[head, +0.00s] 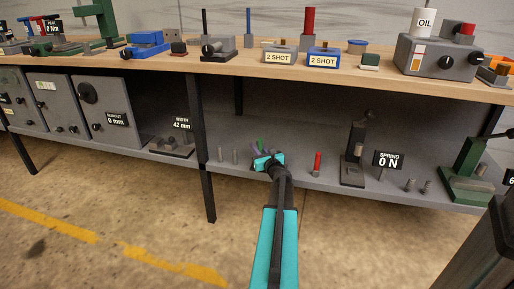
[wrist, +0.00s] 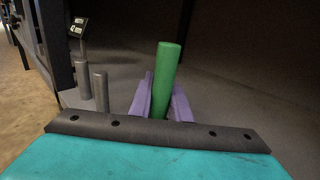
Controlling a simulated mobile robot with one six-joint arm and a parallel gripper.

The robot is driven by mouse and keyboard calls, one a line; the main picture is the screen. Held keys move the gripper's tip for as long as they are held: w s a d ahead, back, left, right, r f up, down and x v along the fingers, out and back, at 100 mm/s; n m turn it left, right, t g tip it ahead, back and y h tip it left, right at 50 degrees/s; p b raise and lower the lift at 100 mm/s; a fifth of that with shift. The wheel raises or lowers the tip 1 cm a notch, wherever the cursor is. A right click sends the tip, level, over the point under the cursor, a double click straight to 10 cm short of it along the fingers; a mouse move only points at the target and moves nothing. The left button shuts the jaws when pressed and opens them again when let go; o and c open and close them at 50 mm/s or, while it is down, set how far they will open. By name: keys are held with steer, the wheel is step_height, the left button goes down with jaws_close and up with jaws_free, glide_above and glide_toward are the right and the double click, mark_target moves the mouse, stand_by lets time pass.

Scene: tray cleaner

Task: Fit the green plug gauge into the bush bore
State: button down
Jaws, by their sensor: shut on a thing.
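The green plug gauge (wrist: 166,80) stands nearly upright between the purple fingers of my gripper (wrist: 160,105) in the wrist view. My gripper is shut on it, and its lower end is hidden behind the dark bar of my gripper. In the head view the green gauge (head: 261,144) shows just above my gripper (head: 266,156), over the lower shelf. I cannot tell from these frames whether the gauge touches the shelf. I cannot make out a bush with a bore for certain in either view.
Two grey pins (head: 234,156) stand left of my gripper; they also show in the wrist view (wrist: 101,90). A red pin (head: 317,163) and a dark press (head: 354,155) with a "SPRING 0 N" sign (head: 388,160) stand to the right. The workbench top (head: 270,68) overhangs the shelf.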

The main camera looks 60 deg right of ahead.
steer(key=shift+f+b, duration=0.7)
steer(key=shift+f, duration=0.2)
steer(key=shift+r, duration=0.15)
stand_by(0.4)
steer(key=shift+r+p, duration=0.35)
steer(key=shift+p, duration=0.05)
steer(key=shift+r+p, duration=1.05)
steer(key=shift+r, duration=0.35)
steer(key=shift+f+b, duration=1.65)
steer(key=shift+f, duration=0.3)
stand_by(1.9)
steer(key=c, duration=1.6)
jaws_free()
steer(key=shift+s, duration=0.15)
